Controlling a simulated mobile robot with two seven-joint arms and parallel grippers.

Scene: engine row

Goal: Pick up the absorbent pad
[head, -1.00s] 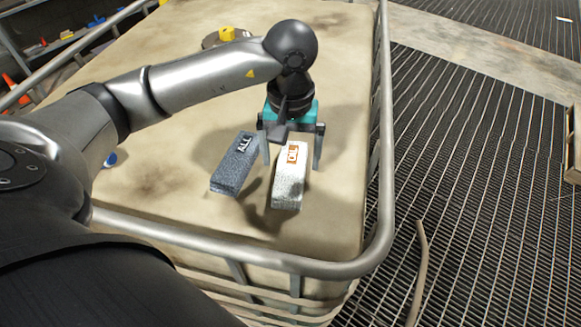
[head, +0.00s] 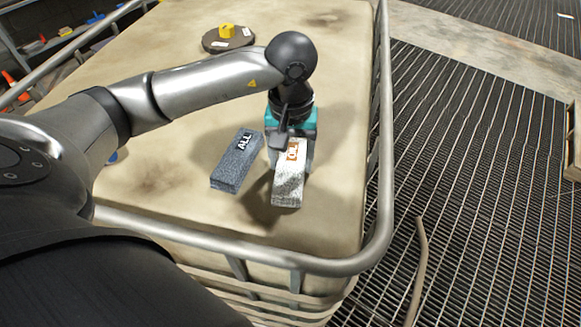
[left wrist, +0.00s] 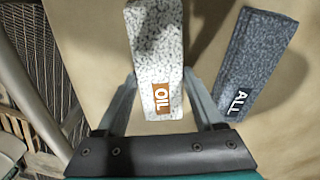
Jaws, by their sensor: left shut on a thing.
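A white speckled absorbent pad (head: 288,186) with an orange "OIL" label is on the beige tank top in the head view. It also shows in the left wrist view (left wrist: 157,50). A dark grey pad (head: 234,165) marked "ALL" lies to its left, apart from it; in the left wrist view it is at the right (left wrist: 256,60). My left gripper (head: 290,155) is shut on the white pad, with one finger on each side of its label end. Whether the pad still touches the tank top I cannot tell. My right gripper is not in view.
The caged tank's metal rail (head: 240,258) runs around the front and right edges of the top. A round dark lid (head: 229,40) with a yellow block (head: 227,30) is at the back. Grating floor lies to the right.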

